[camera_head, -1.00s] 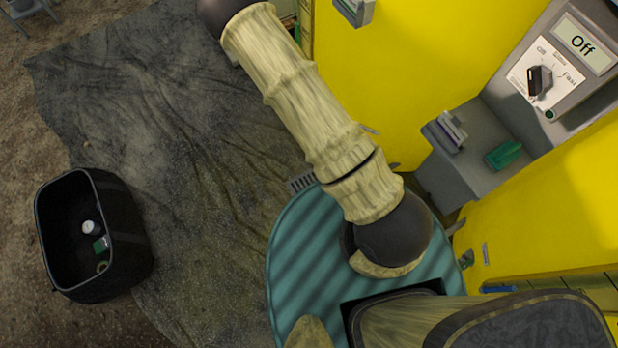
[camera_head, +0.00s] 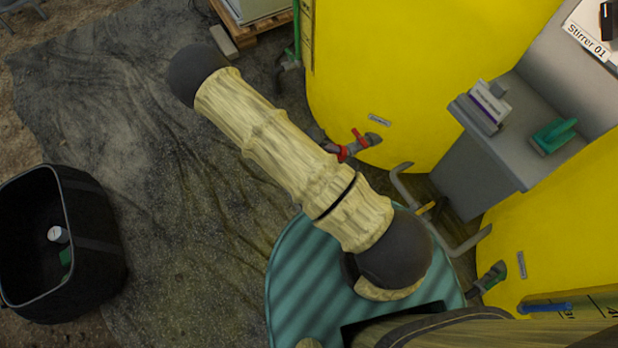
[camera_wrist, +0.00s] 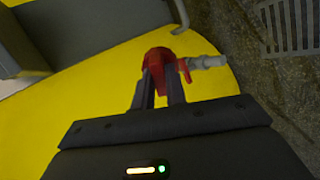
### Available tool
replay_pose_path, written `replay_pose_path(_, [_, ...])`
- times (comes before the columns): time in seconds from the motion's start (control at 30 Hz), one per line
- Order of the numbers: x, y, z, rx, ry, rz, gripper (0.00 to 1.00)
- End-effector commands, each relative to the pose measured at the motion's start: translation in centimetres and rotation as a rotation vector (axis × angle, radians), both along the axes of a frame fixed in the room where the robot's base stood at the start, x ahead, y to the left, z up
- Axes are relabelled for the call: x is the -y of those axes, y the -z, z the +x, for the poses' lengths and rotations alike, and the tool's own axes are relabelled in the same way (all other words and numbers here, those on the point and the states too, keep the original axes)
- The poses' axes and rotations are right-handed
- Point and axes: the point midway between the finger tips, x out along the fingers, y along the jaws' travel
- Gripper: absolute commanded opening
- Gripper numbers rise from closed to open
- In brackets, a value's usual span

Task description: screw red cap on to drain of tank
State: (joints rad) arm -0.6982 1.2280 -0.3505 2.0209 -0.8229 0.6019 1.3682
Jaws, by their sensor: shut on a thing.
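In the wrist view, my gripper (camera_wrist: 158,78) is shut on a red cap (camera_wrist: 156,62), which shows between and beyond the two dark fingertips. Just right of it is the drain (camera_wrist: 207,62) of the tank, a grey pipe with a red handle, in front of the yellow tank (camera_wrist: 85,95). I cannot tell whether the cap touches the drain. In the head view, the drain (camera_head: 372,139) with its red handle juts from the lower part of the far yellow tank (camera_head: 420,60). A red ring shape shows beside my arm there.
A grey ledge (camera_head: 465,165) with small boxes stands between the yellow tanks. Bent grey pipes (camera_head: 402,185) run near the floor. A black bin (camera_head: 95,235) with small items stands at left. A pallet (camera_head: 262,20) is at the top. The dark floor sheet is mostly clear.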

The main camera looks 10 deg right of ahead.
Motion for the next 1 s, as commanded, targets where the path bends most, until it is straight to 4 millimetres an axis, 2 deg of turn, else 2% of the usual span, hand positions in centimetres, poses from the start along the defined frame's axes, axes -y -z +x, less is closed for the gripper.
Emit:
replay_pose_path(0.03, [0.0,2.2,0.1,-0.001,-0.001,-0.026,0.00])
replay_pose_path(0.53, [-0.1,10.9,1.5,-0.005,-0.043,-0.291,0.00])
replay_pose_path(1.0, [-1.4,18.5,3.8,0.020,-0.153,-0.493,0.00])
